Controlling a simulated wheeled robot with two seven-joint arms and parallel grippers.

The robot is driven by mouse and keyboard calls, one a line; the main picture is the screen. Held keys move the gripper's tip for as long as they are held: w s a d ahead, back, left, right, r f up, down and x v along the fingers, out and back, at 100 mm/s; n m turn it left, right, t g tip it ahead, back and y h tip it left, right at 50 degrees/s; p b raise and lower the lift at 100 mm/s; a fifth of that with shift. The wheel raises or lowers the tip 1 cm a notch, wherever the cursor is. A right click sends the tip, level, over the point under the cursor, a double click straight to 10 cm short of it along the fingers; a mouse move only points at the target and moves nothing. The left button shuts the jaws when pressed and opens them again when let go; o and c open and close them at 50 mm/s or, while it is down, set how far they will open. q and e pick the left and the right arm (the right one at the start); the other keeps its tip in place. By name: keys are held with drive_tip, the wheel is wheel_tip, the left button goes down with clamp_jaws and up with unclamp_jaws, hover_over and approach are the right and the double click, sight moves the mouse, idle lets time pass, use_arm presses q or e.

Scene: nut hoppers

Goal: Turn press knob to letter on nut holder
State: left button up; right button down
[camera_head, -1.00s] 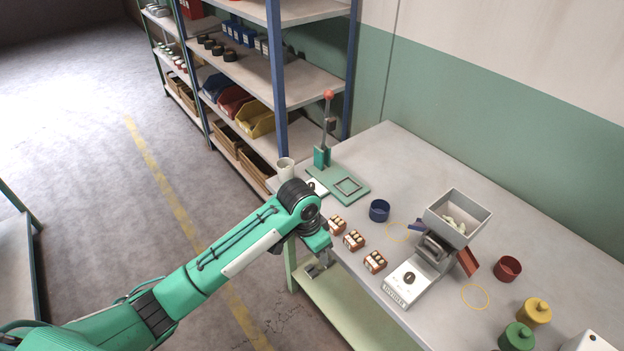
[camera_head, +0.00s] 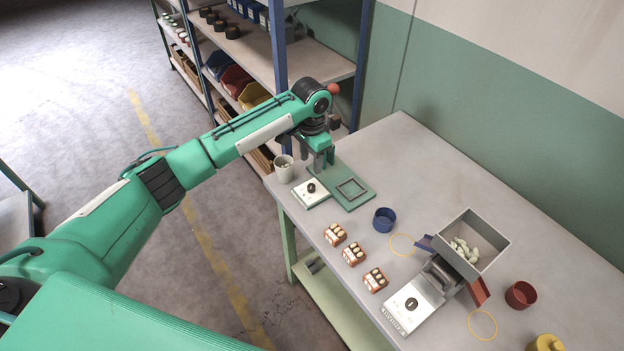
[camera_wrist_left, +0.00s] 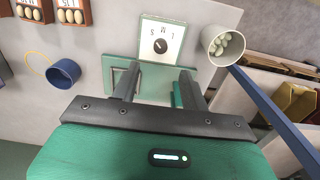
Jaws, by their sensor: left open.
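The press (camera_head: 342,203) is a green base with a square frame at the back left of the table. A white dial plate (camera_head: 304,198) with a black knob (camera_head: 311,187) sits at its left. In the left wrist view the knob (camera_wrist_left: 161,46) shows with the letters L, M and S around it; its exact pointing is too small to tell. My left gripper (camera_head: 318,165) is open and empty above the press, fingers downward, just behind the knob and apart from it. Three brown nut holders (camera_head: 353,252) with pale nuts stand along the front edge; their labels are hard to read. My right gripper is out of view.
A pale cup (camera_head: 283,170) of nuts stands beside the dial, near the table's left corner. A blue bowl (camera_head: 384,219) and a grey hopper (camera_head: 472,243) are to the right. Shelving (camera_head: 325,75) stands close behind the left arm. The table's back right is clear.

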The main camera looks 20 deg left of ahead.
use_arm(q)
hover_over(311, 186)
wheel_tip(311, 186, down, 4)
drive_tip(key=shift+f+p, duration=0.1)
drive_tip(key=shift+p, duration=0.2)
wheel_tip(311, 186, down, 5)
drive_tip(key=shift+f+p, duration=0.1)
drive_tip(key=shift+p, duration=0.3)
drive_tip(key=shift+f, duration=0.4)
drive_tip(key=c, duration=0.7)
clamp_jaws()
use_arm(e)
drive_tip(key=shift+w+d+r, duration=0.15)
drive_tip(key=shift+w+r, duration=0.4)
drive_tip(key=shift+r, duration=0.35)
